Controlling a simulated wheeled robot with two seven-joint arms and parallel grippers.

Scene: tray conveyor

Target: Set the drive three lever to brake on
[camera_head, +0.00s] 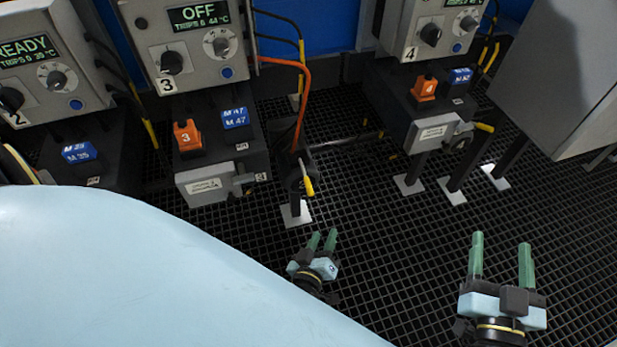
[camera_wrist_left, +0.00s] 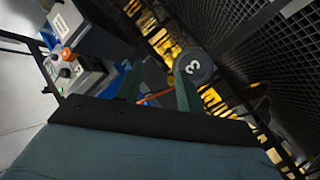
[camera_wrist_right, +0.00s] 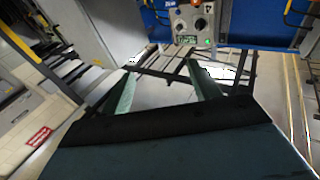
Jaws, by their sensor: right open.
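Station 3's control box (camera_head: 195,45) reads OFF and has a black knob (camera_head: 172,62). Right of its lower box stands a dark post-mounted unit (camera_head: 297,165) with a yellow-tipped lever (camera_head: 308,185), which I take for the drive three lever. The lever hangs steeply downward; its brake setting is not readable. In the left wrist view a round grey cap marked 3 (camera_wrist_left: 193,67) shows just beyond the fingers. My left gripper (camera_head: 322,240) is open and empty, below the lever and apart from it. My right gripper (camera_head: 501,262) is open and empty over the floor grating.
An orange cable (camera_head: 305,95) runs down to the unit. Station 4's box (camera_head: 430,35) stands right, with another yellow-tipped lever (camera_head: 484,127) below. Station 2 (camera_head: 45,60) stands left. A grey cabinet (camera_head: 560,75) is at far right. A pale blue surface covers the lower left.

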